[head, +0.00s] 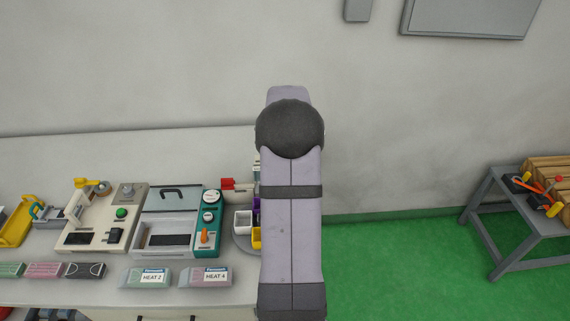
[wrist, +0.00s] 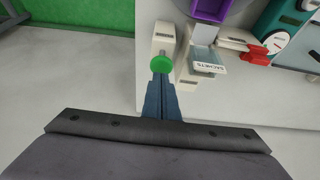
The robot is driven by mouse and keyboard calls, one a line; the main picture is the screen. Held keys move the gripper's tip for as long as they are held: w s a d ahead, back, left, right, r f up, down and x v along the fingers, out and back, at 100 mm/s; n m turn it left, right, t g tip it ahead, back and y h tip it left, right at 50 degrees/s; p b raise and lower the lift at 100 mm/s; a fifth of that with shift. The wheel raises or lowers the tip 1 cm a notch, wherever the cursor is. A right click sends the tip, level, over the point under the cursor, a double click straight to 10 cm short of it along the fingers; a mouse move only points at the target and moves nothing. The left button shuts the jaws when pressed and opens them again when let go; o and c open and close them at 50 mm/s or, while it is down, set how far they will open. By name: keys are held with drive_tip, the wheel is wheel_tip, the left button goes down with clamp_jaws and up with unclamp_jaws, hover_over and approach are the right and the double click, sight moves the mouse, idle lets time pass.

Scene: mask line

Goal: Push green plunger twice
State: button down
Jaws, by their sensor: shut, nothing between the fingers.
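The green plunger (wrist: 161,64) shows in the wrist view as a round green cap beside a narrow cream dispenser (wrist: 164,32). My gripper (wrist: 160,78) is shut and empty, its blue fingers together with the tips right at the lower edge of the green cap. I cannot tell whether they touch it. In the head view my own arm hides the gripper and this plunger. A separate green button (head: 121,213) sits on a cream machine further left on the bench.
A holder labelled SACHETS (wrist: 207,66), a red part (wrist: 257,55) and a purple bin (wrist: 209,10) stand close to the right. The head view shows a teal-sided machine (head: 209,225) and cartons marked HEAT 2 (head: 147,278) and HEAT 4 (head: 205,276). Green floor (head: 390,270) lies right of the bench.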

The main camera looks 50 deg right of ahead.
drive_tip(key=shift+f, duration=0.2)
drive_tip(key=shift+f+b, duration=0.65)
drive_tip(key=shift+f, duration=0.4)
drive_tip(key=shift+f+b, duration=0.5)
drive_tip(key=shift+f, duration=0.05)
drive_tip(key=shift+r, duration=0.1)
drive_tip(key=shift+r+p, duration=1.4)
drive_tip(key=shift+r, duration=0.45)
drive_tip(key=shift+r+p, duration=1.9)
drive_tip(key=shift+r, duration=0.5)
